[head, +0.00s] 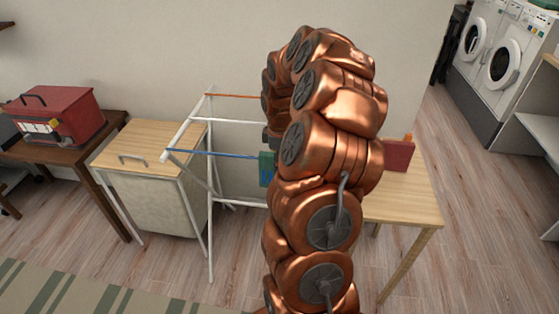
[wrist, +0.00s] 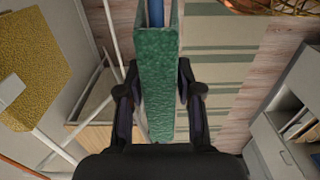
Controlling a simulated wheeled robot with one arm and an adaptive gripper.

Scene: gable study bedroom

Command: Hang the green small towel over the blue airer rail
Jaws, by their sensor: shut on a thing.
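The green small towel (head: 266,169) hangs by the blue airer rail (head: 215,154) in the head view, just left of my arm. In the wrist view the towel (wrist: 158,60) is a long folded strip, with a blue bar (wrist: 155,12) showing between its two green sides at the top. My gripper (wrist: 158,88) has a dark finger on each side of the towel and is shut on it. In the head view my copper arm hides most of the gripper and the rail's right part. I cannot tell how far the towel rests on the rail.
The white airer frame (head: 210,230) also has an orange rail (head: 232,96) behind. A wooden-lidded hamper (head: 150,145) stands close on its left. A wooden table (head: 415,208) with a red box (head: 398,156) stands right. A striped rug (head: 70,290) lies in front.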

